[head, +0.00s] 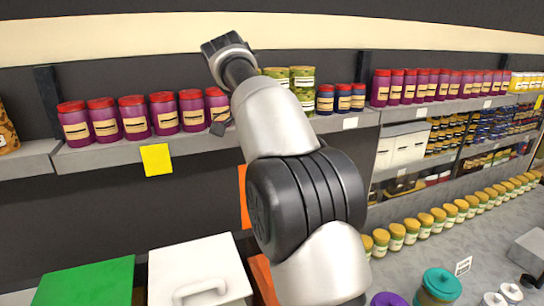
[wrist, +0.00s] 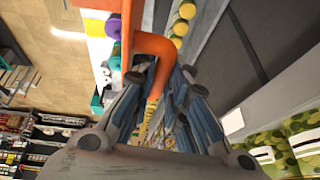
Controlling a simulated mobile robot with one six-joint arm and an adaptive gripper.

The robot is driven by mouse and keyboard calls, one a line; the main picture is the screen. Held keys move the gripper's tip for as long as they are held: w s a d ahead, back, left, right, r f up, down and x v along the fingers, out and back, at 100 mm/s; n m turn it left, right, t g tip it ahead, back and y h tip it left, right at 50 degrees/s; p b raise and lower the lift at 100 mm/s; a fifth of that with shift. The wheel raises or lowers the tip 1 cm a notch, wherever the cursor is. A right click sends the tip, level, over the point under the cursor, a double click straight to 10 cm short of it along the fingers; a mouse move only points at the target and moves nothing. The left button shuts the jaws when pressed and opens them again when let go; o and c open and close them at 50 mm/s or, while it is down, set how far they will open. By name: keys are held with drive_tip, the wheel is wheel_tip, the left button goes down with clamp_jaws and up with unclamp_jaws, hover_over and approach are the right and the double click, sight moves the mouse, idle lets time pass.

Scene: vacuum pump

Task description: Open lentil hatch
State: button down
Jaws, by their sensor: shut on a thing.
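An orange bent part (wrist: 154,44), handle-like, rises between the fingertips of my gripper (wrist: 163,76) in the wrist view. The fingers are shut on it. An upright orange strip runs along its left side. A narrow, yellow-speckled band (wrist: 150,112) shows between the fingers; I cannot tell what it is. In the head view, an orange strip (head: 244,194) and a lower orange piece (head: 263,282) show partly behind my arm. I cannot tell which belongs to the lentil hatch.
A shelf (head: 105,156) with purple, red-lidded jars (head: 133,117) runs behind my arm. A white lidded box (head: 197,268) and a green panel (head: 86,284) are low at the left. Yellow-lidded jars (head: 412,231) line the counter at the right, near a teal-lidded jar (head: 440,285).

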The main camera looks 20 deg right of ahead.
drive_tip(key=shift+a+f, duration=0.1)
drive_tip(key=shift+f, duration=0.4)
drive_tip(key=c, duration=1.9)
unclamp_jaws()
drive_tip(key=o, duration=0.3)
drive_tip(key=shift+w+r, duration=0.1)
drive_tip(key=shift+o, duration=0.2)
drive_tip(key=shift+r, duration=0.2)
